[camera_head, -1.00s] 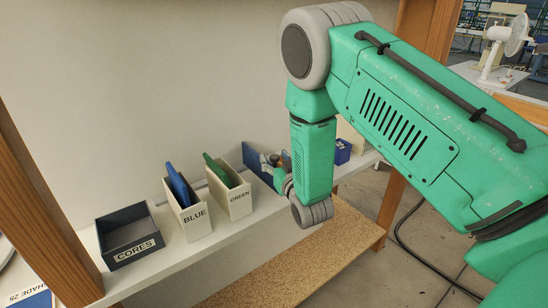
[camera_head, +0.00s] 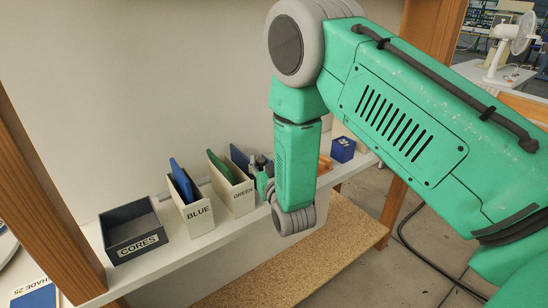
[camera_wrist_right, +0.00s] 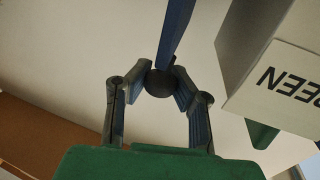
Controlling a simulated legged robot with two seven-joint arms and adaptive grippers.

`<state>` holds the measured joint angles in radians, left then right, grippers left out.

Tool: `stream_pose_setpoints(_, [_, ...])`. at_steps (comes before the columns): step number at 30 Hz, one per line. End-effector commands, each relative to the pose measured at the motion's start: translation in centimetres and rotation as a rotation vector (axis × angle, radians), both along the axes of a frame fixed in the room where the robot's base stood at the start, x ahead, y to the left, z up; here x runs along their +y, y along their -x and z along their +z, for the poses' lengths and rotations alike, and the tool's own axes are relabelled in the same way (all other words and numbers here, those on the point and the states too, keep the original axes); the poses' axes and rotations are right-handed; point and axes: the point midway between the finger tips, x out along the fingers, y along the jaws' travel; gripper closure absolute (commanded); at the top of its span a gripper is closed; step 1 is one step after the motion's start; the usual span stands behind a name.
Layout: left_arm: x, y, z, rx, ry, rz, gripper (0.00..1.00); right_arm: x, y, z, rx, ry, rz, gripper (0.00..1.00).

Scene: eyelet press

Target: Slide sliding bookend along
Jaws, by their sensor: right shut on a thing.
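The sliding bookend is a dark blue upright panel (camera_head: 239,158) on the white shelf, just right of the file box marked GREEN (camera_head: 241,198). In the right wrist view the bookend is a blue upright bar (camera_wrist_right: 177,32) with a round black knob (camera_wrist_right: 159,84) at its near end. My right gripper (camera_head: 258,168) is at the bookend; in the wrist view its fingers (camera_wrist_right: 160,85) are shut on the knob. The GREEN box (camera_wrist_right: 270,70) is close beside it there. My forearm hides part of the shelf. My left gripper is not in view.
On the shelf stand a grey bin marked CORES (camera_head: 134,235) and a BLUE file box (camera_head: 197,214) holding a blue folder (camera_head: 181,181). Right of my arm are an orange item (camera_head: 324,165) and a blue box (camera_head: 343,150). A wooden post (camera_head: 45,190) stands at left.

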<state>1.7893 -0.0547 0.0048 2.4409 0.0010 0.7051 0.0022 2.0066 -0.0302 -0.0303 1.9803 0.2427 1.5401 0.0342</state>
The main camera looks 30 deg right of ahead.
Motion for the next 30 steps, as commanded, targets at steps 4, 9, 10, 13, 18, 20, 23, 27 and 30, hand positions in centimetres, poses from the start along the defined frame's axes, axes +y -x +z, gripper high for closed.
stream_pose_setpoints(4, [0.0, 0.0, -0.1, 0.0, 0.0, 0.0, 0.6, 1.2, 0.1, -0.1, 0.003, 0.0, 0.001, 1.0])
stream_pose_setpoints(9, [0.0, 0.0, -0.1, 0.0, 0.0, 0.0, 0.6, 1.2, 0.2, -0.1, 0.004, 0.001, 0.0, 1.0])
stream_pose_setpoints(10, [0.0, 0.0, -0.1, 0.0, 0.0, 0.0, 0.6, 1.2, 0.2, -0.1, 0.004, 0.001, 0.0, 1.0])
stream_pose_setpoints(13, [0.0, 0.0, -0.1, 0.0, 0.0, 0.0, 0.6, 1.2, 0.2, -0.1, 0.004, 0.001, 0.0, 0.69])
stream_pose_setpoints(18, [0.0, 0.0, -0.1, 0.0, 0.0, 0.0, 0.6, 1.2, 0.1, -0.1, 0.003, 0.0, -0.001, 0.56])
stream_pose_setpoints(20, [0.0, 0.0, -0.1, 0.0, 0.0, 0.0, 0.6, 1.2, 0.1, -0.1, 0.003, 0.0, 0.0, 0.56])
stream_pose_setpoints(23, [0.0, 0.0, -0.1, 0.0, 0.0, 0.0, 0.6, 1.2, 0.1, -0.1, 0.003, 0.0, 0.0, 0.56])
stream_pose_setpoints(27, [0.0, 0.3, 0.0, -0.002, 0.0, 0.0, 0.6, 1.4, 0.9, -0.1, 0.005, 0.0, 0.0, 0.56])
stream_pose_setpoints(30, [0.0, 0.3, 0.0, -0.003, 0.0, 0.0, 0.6, 1.7, 2.4, -0.2, 0.006, 0.001, 0.001, 0.56])
